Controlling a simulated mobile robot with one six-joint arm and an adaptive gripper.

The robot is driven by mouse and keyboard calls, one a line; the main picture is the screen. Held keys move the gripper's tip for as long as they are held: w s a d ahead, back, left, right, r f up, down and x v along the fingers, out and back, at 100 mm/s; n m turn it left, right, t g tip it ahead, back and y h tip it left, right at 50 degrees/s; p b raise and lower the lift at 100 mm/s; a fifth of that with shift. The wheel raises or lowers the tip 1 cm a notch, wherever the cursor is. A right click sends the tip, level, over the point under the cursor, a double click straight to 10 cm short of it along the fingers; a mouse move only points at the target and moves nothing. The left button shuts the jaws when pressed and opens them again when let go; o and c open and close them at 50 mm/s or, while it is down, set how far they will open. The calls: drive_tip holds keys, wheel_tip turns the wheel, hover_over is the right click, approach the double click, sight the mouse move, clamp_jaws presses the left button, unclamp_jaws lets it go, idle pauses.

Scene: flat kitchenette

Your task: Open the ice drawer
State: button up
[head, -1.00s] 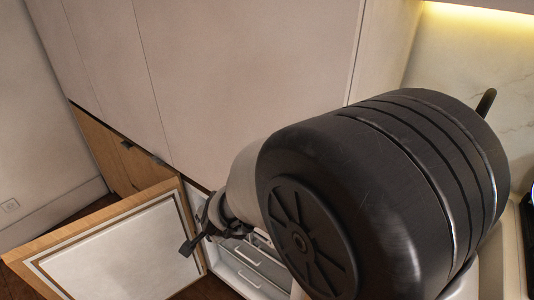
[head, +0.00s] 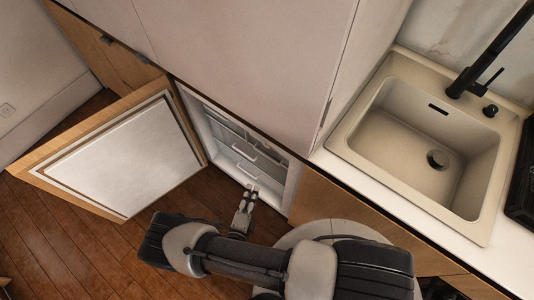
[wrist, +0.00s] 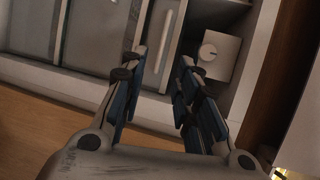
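The ice compartment (head: 212,118) stands open under the counter, with pale drawer fronts inside. Two drawer handles show, an upper handle (head: 245,153) and a lower handle (head: 245,170). Which drawer is the ice drawer I cannot tell. My gripper (head: 251,190) is just in front of the lower drawers. In the wrist view my gripper (wrist: 160,70) is open and empty, its blue-padded fingers apart. A pale bar handle (wrist: 168,35) on a drawer front lies beyond the gap between the fingertips. The drawers look shut.
The compartment door (head: 130,155) is swung wide open to the left. A white box with a round knob (wrist: 209,52) sits beside the drawers. The wooden floor (head: 60,230) is clear. A sink (head: 430,140) is in the counter at right.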

drive_tip(key=d+b+x, duration=0.1)
drive_tip(key=b+x, duration=0.3)
drive_tip(key=x, duration=1.3)
drive_tip(key=shift+r+t, duration=0.3)
drive_tip(key=shift+r, duration=0.05)
drive_tip(key=shift+d, duration=0.1)
drive_tip(key=shift+c, duration=0.5)
clamp_jaws()
